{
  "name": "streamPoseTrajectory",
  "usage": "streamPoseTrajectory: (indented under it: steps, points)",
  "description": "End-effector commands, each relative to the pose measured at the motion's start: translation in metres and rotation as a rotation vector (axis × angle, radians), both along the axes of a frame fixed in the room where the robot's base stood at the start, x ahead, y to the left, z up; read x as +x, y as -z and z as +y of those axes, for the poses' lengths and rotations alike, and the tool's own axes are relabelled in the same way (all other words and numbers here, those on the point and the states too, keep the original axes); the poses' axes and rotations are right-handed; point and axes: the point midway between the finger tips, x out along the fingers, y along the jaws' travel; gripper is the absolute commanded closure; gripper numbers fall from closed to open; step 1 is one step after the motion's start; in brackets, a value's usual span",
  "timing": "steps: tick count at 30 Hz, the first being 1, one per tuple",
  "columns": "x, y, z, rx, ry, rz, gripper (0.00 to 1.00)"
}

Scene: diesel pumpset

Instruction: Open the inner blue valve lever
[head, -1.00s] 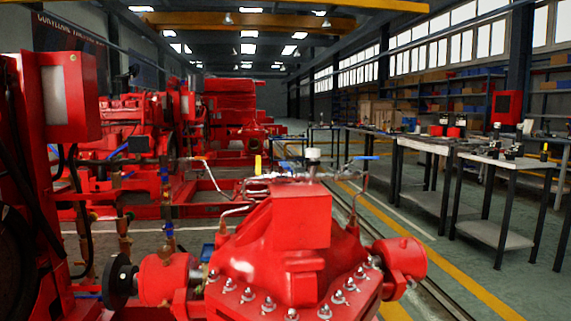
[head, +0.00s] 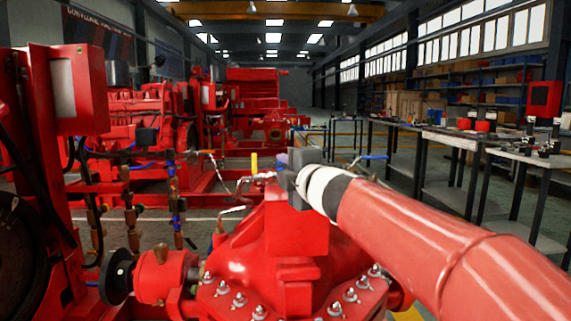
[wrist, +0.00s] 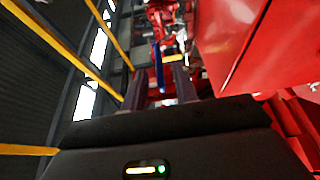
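In the wrist view a slim blue lever (wrist: 158,68) stands upright in the picture, in line with the gap between the fingers of my gripper (wrist: 158,88). The fingers are apart, and I cannot tell whether either touches the lever. In the head view my gripper (head: 283,176) is above the red pump casing, mostly hidden by its own body. Another blue lever (head: 372,157) shows to its right on a bent pipe. I cannot tell for certain which blue lever the wrist view shows. A yellow handle (head: 254,163) stands left of my gripper.
The bolted red pump casing (head: 255,250) lies directly below my gripper. A red face (wrist: 240,45) fills the right of the wrist view. A red control box (head: 77,90) and engine stand left. Workbenches (head: 440,137) line the right, beyond a clear aisle.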

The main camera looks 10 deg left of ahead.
Motion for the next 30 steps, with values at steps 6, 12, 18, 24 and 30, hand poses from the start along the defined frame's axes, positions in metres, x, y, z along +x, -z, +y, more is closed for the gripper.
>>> streamPoseTrajectory:
  steps: [6, 12, 18, 24, 30]
  points:
    - [0.028, 0.0, 0.02, 0.0, 0.002, 0.002, 0.71]
    - [0.039, 0.0, 0.028, 0.002, 0.003, 0.003, 0.71]
    - [0.039, 0.0, 0.028, 0.002, 0.004, 0.002, 0.71]
    - [0.039, 0.0, 0.028, 0.002, 0.004, 0.002, 0.91]
    - [0.039, 0.0, 0.028, 0.002, 0.004, 0.003, 1.0]
